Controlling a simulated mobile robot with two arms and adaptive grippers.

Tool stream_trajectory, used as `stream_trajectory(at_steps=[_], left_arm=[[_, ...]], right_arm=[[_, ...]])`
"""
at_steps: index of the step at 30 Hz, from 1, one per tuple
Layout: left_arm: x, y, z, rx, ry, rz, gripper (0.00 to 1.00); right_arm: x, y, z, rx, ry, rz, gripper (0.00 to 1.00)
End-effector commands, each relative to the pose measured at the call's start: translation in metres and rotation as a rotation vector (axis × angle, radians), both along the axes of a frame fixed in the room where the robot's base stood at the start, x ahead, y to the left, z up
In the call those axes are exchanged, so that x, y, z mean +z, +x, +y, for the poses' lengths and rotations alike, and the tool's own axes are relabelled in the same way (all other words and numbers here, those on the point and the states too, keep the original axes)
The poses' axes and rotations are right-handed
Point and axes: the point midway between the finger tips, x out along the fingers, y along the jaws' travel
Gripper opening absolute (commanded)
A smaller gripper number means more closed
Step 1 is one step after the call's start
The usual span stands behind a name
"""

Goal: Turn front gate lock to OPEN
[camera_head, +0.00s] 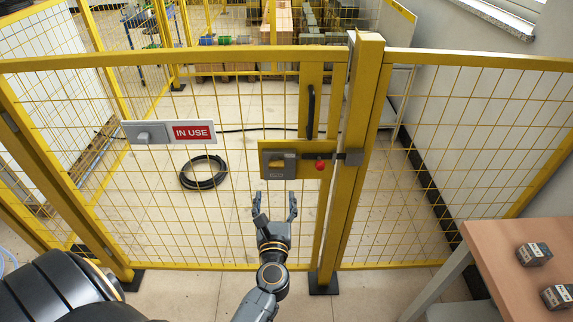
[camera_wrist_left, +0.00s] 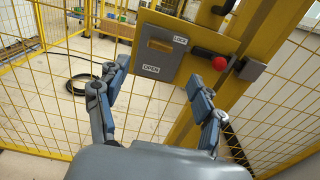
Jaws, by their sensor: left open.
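The front gate lock (camera_head: 272,148) is a yellow plate on the gate's edge. It shows large in the left wrist view (camera_wrist_left: 166,62), with a LOCK label (camera_wrist_left: 180,39) at upper right and an OPEN label (camera_wrist_left: 150,69) at lower left. A red knob (camera_head: 320,165) sits on the dark bolt at the plate's right. My left gripper (camera_head: 275,200) is open and empty, in front of and below the plate, apart from it. My right gripper is not in view.
The yellow mesh gate carries a black handle (camera_head: 311,111) above the lock and an IN USE sign (camera_head: 192,133) at left. A thick yellow post (camera_head: 352,120) stands right of the lock. A brown table (camera_head: 497,262) with small boxes is at lower right.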

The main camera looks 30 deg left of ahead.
Motion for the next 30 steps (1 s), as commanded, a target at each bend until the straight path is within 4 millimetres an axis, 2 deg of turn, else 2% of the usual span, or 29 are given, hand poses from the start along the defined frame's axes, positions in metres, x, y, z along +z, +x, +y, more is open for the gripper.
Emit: stream_trajectory(at_steps=[6, 15, 21, 30], left_arm=[[0.003, 0.04, 0.024, -0.002, 0.005, -0.002, 0.68], [0.0, 0.088, 0.053, -0.002, 0.005, 0.001, 0.68], [0.0, 0.102, 0.062, -0.003, 0.006, 0.002, 0.68], [0.0, 0.104, 0.063, -0.003, 0.004, 0.003, 0.68]], right_arm=[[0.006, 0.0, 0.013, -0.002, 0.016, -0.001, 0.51], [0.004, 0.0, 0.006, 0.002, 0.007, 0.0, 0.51], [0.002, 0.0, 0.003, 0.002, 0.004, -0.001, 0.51], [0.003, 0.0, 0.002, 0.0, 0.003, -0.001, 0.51]])
